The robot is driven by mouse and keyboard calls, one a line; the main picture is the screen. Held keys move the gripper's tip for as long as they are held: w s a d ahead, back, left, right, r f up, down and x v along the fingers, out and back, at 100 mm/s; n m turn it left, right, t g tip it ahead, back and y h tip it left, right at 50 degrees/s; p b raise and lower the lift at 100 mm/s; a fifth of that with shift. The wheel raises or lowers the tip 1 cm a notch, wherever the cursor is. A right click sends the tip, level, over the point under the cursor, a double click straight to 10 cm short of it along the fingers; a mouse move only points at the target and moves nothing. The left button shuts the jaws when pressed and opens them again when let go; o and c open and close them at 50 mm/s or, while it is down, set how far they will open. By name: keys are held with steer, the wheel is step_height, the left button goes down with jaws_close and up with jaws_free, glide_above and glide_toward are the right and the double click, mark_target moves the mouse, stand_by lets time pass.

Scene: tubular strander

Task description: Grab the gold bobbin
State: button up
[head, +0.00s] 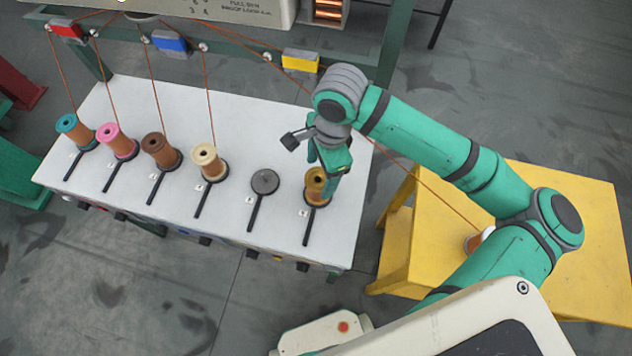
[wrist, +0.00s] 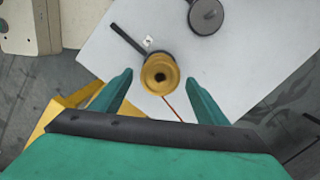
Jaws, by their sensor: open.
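The gold bobbin (head: 316,184) stands upright on its holder at the right end of the white table, partly behind my gripper in the head view. In the wrist view the gold bobbin (wrist: 160,73) lies just beyond and between my fingertips, its top flange and dark centre hole showing. My gripper (head: 325,160) is directly above and beside it in the head view. In the wrist view my gripper (wrist: 159,78) is open, with one green finger on each side of the bobbin and a gap on both sides. Whether the fingertips are level with the bobbin cannot be told.
An empty grey holder (head: 264,182) is left of the gold bobbin. Cream (head: 205,158), brown (head: 158,149), pink (head: 113,139) and teal (head: 72,128) bobbins stand further left, with wires rising from them. A yellow table (head: 590,215) with another bobbin (head: 478,241) is at right.

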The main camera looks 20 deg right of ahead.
mark_target(320, 179)
steer(key=f, duration=0.3)
steer(key=shift+s+f, duration=0.15)
steer(key=shift+s, duration=0.05)
steer(key=shift+w+a+f, duration=0.1)
steer(key=shift+a+f, duration=0.15)
steer(key=shift+f, duration=1)
steer(key=shift+w+a+f, duration=0.1)
steer(key=shift+a+f, duration=0.1)
steer(key=shift+f, duration=1)
steer(key=c, duration=1.6)
